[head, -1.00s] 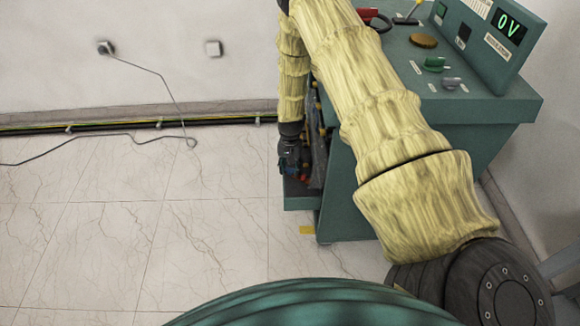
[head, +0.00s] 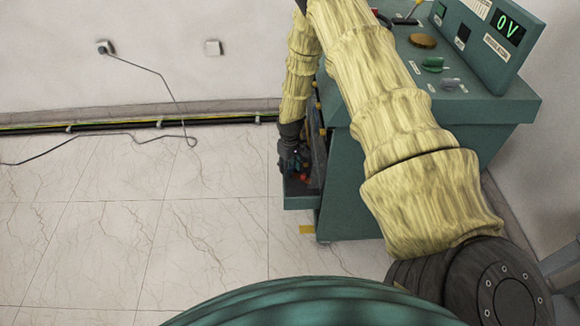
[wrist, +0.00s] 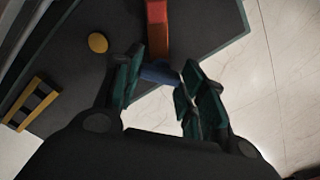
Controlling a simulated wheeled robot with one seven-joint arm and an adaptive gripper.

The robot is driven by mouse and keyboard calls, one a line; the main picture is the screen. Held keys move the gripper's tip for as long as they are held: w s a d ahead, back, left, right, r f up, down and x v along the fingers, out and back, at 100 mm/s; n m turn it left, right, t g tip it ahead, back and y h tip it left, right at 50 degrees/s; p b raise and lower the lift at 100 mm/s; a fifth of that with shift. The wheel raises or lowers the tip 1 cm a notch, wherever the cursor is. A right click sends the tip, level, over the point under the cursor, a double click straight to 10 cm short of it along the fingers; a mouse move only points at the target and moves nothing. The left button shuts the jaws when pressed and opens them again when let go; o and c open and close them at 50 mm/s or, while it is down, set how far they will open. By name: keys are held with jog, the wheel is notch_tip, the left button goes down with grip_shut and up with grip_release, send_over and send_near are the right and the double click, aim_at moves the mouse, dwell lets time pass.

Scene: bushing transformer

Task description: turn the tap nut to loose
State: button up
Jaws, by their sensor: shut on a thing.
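In the wrist view, a blue piece (wrist: 160,73) sits between the two green-padded fingers of my gripper (wrist: 162,66). A red and brown bar (wrist: 157,28) runs up from just behind the blue piece. I take the blue piece to be part of the tap nut, but its shape is mostly hidden by the fingers. My gripper is shut on it. In the head view, my gripper (head: 291,160) is small and dark at the left side of the teal cabinet (head: 355,200), low near its bottom shelf. A small red part (head: 303,177) shows beside it.
A yellow knob (wrist: 97,43) and a yellow-black striped piece (wrist: 31,104) lie to the left in the wrist view. The console (head: 497,40) on the cabinet reads 0 V. A cable (head: 165,85) hangs from a wall socket (head: 104,47).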

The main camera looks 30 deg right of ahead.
jog(key=shift+w+n, duration=0.1)
jog(key=shift+n, duration=1.6)
jog(key=o, duration=1)
